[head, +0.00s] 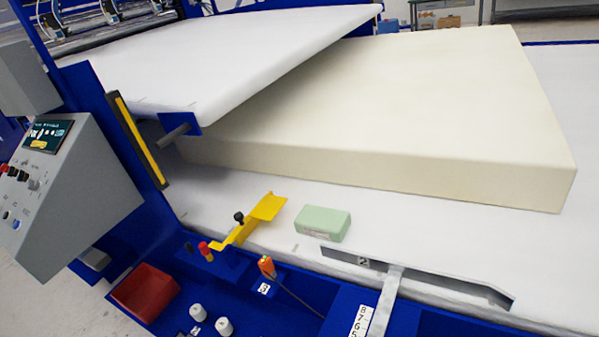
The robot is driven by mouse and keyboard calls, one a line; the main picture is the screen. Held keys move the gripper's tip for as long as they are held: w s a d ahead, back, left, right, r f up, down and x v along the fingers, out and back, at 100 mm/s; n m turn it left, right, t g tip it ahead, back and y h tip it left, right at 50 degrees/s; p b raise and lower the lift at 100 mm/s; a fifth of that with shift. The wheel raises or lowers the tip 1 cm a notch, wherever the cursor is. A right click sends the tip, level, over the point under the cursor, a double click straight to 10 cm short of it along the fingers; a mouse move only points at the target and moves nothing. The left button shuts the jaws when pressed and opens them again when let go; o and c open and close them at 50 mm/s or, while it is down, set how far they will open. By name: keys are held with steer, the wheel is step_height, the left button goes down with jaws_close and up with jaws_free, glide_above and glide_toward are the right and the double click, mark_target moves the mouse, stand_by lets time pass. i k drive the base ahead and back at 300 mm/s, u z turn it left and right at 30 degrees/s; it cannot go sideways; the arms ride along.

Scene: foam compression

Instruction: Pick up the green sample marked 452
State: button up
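A small pale green block (322,223) lies on the white bed near its front edge. A faint label shows on its front face, too small to read, so I cannot tell whether it says 452. A yellow bracket (262,210) stands just left of the block, apart from it. My gripper does not show in this view.
A large cream foam slab (400,100) lies behind the block, partly under a raised white panel (230,55). A grey metal guide (420,272) runs right of the block. A control box (70,170), red bin (144,291) and orange-handled tool (267,266) are in front and left.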

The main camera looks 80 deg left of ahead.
mark_target(317, 222)
steer(key=u, duration=0.35)
steer(key=i, duration=0.7)
steer(key=u, duration=0.5)
steer(key=k, duration=0.8)
steer(key=u, duration=0.15)
steer(key=i, duration=0.8)
steer(key=z, duration=0.1)
